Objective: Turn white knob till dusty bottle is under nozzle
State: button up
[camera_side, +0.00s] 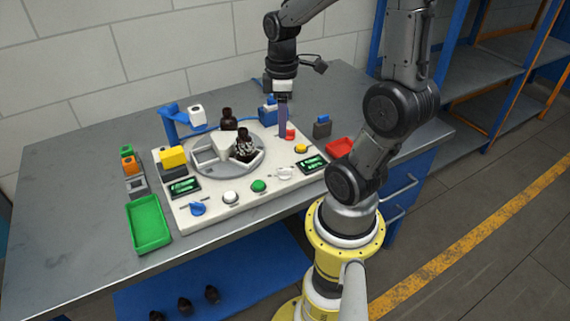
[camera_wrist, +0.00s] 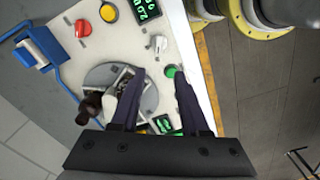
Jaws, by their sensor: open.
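A pale speckled bottle (camera_side: 244,147), which looks like the dusty one, stands on the grey turntable (camera_side: 210,170). A plain dark brown bottle (camera_side: 228,120) stands behind it. A blue post with a white head (camera_side: 197,115), perhaps the nozzle, stands at the back left; the speckled bottle is apart from it, to its right. My gripper (camera_side: 283,134) is above the panel's back right, open and empty. In the wrist view its fingers (camera_wrist: 160,73) are spread.
A green tray (camera_side: 149,224) lies left and a red tray (camera_side: 340,148) right. Small blocks stand at the left.

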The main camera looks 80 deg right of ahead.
aim_at(285, 169)
jog(key=f, duration=1.4)
jog(key=shift+s+d, duration=0.25)
jog(key=shift+s, duration=0.05)
grip_shut()
